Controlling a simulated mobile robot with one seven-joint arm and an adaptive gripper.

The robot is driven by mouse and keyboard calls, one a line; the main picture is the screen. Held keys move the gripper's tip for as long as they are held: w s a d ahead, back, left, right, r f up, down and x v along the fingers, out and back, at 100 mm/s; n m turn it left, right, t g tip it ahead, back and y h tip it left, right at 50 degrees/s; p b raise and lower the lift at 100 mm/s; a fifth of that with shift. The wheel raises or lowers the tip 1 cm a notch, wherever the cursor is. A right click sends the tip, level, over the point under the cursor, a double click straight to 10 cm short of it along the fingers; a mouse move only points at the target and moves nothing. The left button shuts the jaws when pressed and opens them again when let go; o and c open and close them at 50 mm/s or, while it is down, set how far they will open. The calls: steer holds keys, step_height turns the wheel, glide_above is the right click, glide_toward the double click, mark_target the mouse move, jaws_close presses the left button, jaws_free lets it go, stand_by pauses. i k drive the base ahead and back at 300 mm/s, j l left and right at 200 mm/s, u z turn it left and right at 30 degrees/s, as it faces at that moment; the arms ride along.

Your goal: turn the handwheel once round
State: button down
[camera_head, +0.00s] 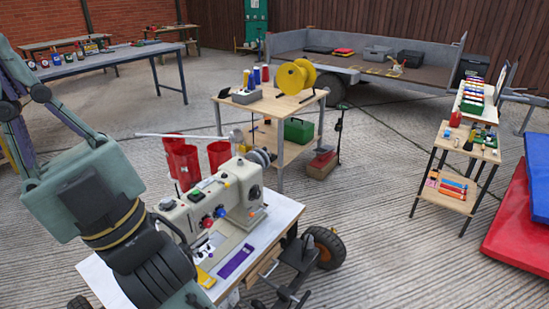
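A cream sewing machine (215,207) stands on a white-topped cart (270,224) at the lower middle. Grey round discs (263,157) at the machine's far right end look like its handwheel, seen at an angle. Red, blue and black knobs sit on the machine's front. My arm comes in from the left, and its dark wrist is in front of the machine's left end, hiding part of it and the cart. The arm runs on to the bottom edge. I cannot make out my gripper, so nothing shows it at the handwheel.
A wooden table with a yellow spool (295,77) stands behind. A shelf stand (450,185) and red mat (520,235) are on the right. The concrete floor right of the cart is largely clear.

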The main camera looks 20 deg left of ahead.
mark_target(253, 157)
steer(key=i+l, duration=0.1)
steer(key=l, duration=0.25)
steer(key=i+l+z, duration=0.1)
steer(key=l, duration=0.2)
steer(key=i+l, duration=0.15)
steer(key=l, duration=0.2)
steer(key=i+l+z, duration=0.1)
steer(key=i+l, duration=0.15)
steer(key=i, duration=0.15)
steer(key=i+l+z, duration=0.1)
steer(key=i, duration=0.3)
steer(key=i+l+z, duration=0.1)
steer(key=i+l, duration=0.15)
steer(key=i, duration=0.2)
steer(key=i+u, duration=0.45)
steer(key=i, duration=0.15)
steer(key=i+l+u, duration=0.45)
steer(key=i+u, duration=0.25)
steer(key=u, duration=0.2)
steer(key=i+l+u, duration=0.1)
steer(key=u, duration=0.4)
steer(key=i+l+u, duration=0.25)
steer(key=u, duration=0.2)
steer(key=i+l+u, duration=0.2)
steer(key=u, duration=0.2)
steer(key=i+l+u, duration=0.25)
steer(key=u, duration=0.15)
steer(key=i+l+u, duration=0.15)
steer(key=l+u, duration=0.25)
steer(key=j, duration=0.1)
